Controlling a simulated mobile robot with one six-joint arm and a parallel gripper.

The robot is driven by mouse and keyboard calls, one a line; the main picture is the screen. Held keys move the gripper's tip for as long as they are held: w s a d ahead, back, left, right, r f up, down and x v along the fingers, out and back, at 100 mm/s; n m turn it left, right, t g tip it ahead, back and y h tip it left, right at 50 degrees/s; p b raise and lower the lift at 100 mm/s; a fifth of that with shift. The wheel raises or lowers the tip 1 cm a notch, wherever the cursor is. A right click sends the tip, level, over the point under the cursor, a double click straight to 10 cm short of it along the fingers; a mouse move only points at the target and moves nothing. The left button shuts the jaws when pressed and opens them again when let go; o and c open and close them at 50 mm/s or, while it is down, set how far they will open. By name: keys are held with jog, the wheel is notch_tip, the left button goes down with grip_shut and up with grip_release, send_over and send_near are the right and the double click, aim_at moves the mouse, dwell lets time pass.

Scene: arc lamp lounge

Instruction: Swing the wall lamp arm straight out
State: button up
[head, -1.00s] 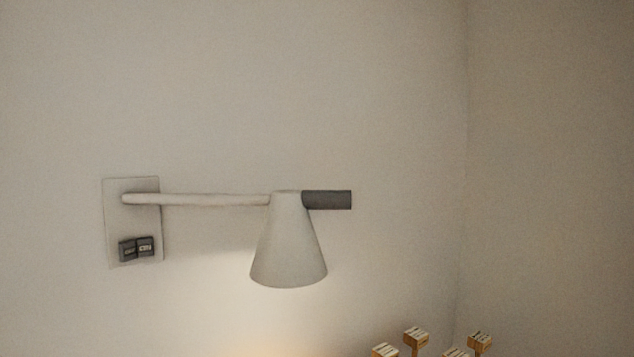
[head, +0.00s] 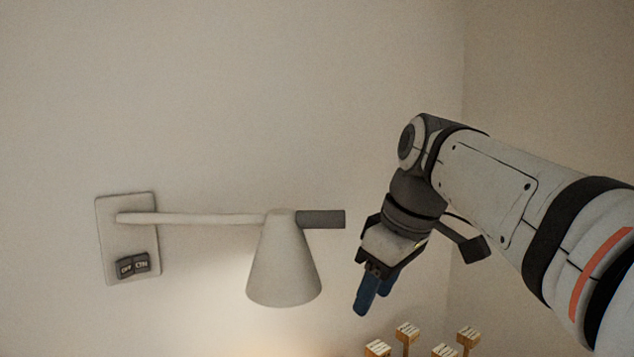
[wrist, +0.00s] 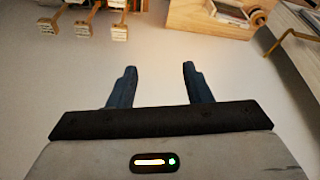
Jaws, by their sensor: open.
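The wall lamp arm (head: 195,218) runs to the right from a square wall plate (head: 112,235), close along the wall in the head view. A pale cone shade (head: 283,262) hangs at its outer end, and a dark grey handle (head: 322,219) sticks out to the right of the shade. My gripper (head: 364,305) is to the right of the handle and lower, pointing down, apart from the lamp. In the wrist view its two blue fingers (wrist: 157,72) are spread with nothing between them. The lamp does not show in the wrist view.
Several wooden pegs with pale block tops (head: 407,330) stand below my gripper. The wrist view shows wooden furniture (wrist: 215,18) at the top and bare floor (wrist: 150,85) beneath the fingers.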

aim_at(328, 211)
jog(key=a+r+n+y+p, duration=0.3)
jog(key=r+n, duration=0.6)
jog(key=r, duration=0.9)
jog(key=shift+g+h, duration=0.3)
jog(key=shift+h, duration=0.4)
jog(key=x, duration=0.7)
jog(key=shift+a, duration=0.4)
grip_shut()
